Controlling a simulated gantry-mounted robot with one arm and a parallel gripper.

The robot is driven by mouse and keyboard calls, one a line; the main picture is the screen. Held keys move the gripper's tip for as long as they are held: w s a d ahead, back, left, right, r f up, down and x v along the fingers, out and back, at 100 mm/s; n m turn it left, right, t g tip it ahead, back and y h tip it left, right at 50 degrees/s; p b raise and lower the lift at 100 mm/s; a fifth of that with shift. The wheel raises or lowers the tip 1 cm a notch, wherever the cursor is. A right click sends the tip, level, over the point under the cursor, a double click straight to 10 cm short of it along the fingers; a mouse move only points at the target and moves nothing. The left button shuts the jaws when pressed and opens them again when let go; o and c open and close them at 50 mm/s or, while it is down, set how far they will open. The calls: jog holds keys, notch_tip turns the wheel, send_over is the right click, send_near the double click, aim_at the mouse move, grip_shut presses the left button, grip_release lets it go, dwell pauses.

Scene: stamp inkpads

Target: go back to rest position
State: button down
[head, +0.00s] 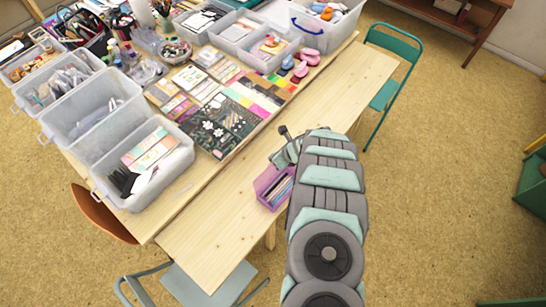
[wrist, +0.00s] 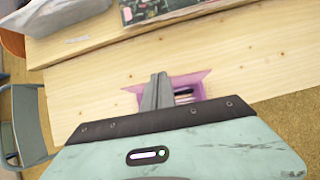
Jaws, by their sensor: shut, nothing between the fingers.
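My gripper (wrist: 159,84) is shut and empty in the wrist view, its fingers together above the table. In the head view my arm reaches in from the bottom right and its links mostly hide the gripper. A purple open box (head: 267,187) stands on the front table, just left of my arm, with several pencil-like sticks in it. In the wrist view the purple box (wrist: 190,77) shows behind and to the right of my fingers, which hide part of it. I cannot tell how high the fingers are above it.
Clear plastic bins (head: 104,122) line the back table's left side. Stamp inkpads and patterned sheets (head: 222,122) lie in its middle. Two pink items (head: 300,68) are near the right. The front table (head: 213,232) is bare left of the box. A teal chair (head: 388,92) stands right.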

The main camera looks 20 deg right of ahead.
notch_tip(320, 180, up, 6)
jog(key=s+p, duration=0.1)
jog(key=p, duration=0.2)
jog(key=shift+d, duration=0.2)
